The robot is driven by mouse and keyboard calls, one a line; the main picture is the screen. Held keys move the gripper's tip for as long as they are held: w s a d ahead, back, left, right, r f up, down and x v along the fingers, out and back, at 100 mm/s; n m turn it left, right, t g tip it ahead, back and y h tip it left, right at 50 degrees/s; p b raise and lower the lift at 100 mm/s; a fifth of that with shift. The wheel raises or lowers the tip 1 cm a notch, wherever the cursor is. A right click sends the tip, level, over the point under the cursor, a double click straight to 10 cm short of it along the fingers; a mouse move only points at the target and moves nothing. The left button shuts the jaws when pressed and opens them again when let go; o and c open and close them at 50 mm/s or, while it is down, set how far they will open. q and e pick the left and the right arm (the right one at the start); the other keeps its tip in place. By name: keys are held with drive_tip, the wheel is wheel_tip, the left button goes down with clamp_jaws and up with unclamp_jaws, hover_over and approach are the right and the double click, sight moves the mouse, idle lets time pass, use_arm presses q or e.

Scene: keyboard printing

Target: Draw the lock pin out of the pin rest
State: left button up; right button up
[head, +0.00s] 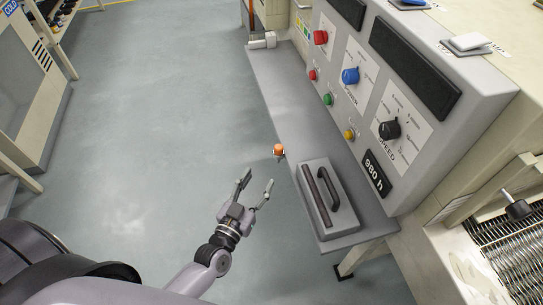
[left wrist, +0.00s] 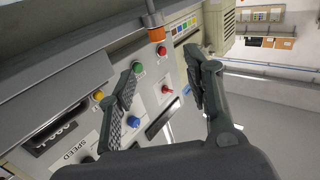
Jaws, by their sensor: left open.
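The lock pin (head: 279,148) shows as a small orange head at the left edge of the grey shelf. A small grey piece beneath it (head: 279,157) appears to be the pin rest; its shape is too small to tell. In the left wrist view the orange head (left wrist: 156,34) is at the top, beyond the fingertips, with a grey part above it. My left gripper (head: 258,178) is open and empty, below and left of the pin in the head view and apart from it. It also shows open in the left wrist view (left wrist: 164,66). My right gripper is not in view.
A grey console (head: 430,75) with knobs and buttons rises right of the shelf (head: 283,105). A grey box with a dark handle (head: 328,197) sits on the shelf near the pin. The floor (head: 160,120) to the left is clear. A beige cabinet (head: 30,100) stands far left.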

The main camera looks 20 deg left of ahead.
sight(277, 151)
use_arm(q)
drive_tip(key=w, duration=0.4)
drive_tip(key=w+d, duration=0.1)
drive_tip(key=w, duration=0.7)
drive_tip(key=shift+w+d, duration=0.2)
drive_tip(key=shift+w, duration=0.1)
drive_tip(key=shift+w+d, duration=0.1)
drive_tip(key=shift+w, duration=0.65)
drive_tip(key=shift+c, duration=1.3)
clamp_jaws()
drive_tip(key=shift+c, duration=2)
unclamp_jaws()
clamp_jaws()
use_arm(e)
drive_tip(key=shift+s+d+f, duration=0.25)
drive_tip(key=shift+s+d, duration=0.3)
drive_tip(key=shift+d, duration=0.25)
